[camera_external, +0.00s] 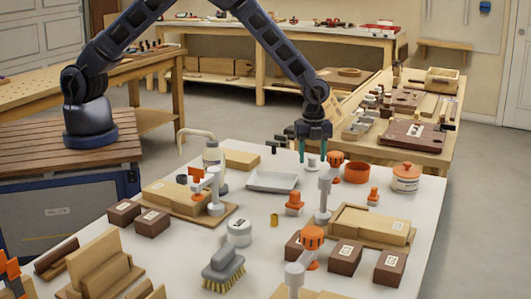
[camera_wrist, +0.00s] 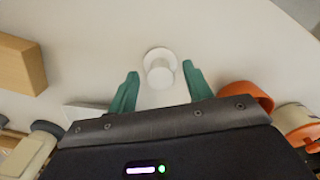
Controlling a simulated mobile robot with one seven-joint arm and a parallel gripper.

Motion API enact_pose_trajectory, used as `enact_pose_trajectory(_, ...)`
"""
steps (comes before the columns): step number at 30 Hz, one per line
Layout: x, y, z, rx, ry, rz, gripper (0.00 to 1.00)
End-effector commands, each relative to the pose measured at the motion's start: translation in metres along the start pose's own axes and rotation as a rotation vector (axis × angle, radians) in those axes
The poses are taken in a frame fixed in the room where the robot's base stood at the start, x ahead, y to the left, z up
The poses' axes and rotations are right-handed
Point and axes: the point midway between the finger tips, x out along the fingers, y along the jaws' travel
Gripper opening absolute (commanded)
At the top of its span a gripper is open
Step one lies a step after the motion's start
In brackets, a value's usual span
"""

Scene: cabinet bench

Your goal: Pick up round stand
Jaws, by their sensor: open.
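The round stand is a small white piece with a round base and a narrower round top. It shows in the wrist view (camera_wrist: 158,56) between and slightly beyond the tips of my green fingers. It stands on the white table in the external view (camera_external: 313,162), just below my gripper (camera_external: 313,156). My gripper also shows in the wrist view (camera_wrist: 160,72); its two fingers are apart, one on each side of the stand, with nothing held. I cannot tell how much height is left between the fingertips and the table.
A white tray (camera_external: 271,181) lies to the left. A wooden block (camera_wrist: 20,64) is left in the wrist view.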

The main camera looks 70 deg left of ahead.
Motion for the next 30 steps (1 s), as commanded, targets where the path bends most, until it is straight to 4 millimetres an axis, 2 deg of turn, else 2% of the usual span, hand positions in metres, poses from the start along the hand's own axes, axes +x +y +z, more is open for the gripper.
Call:
enact_pose_trajectory(3, 0.0091, -0.0003, 0.0004, -0.001, -0.001, -0.001, 0.50)
enact_pose_trajectory(11, 0.0103, -0.0005, 0.0004, -0.001, 0.000, -0.001, 0.50)
enact_pose_trajectory(15, 0.0102, -0.0004, 0.0004, -0.001, 0.000, -0.001, 0.23)
enact_pose_trajectory(18, 0.0102, -0.0004, 0.0004, -0.001, 0.000, -0.001, 0.06)
enact_pose_trajectory(30, 0.0072, -0.0006, 0.0003, -0.001, 0.001, -0.001, 0.06)
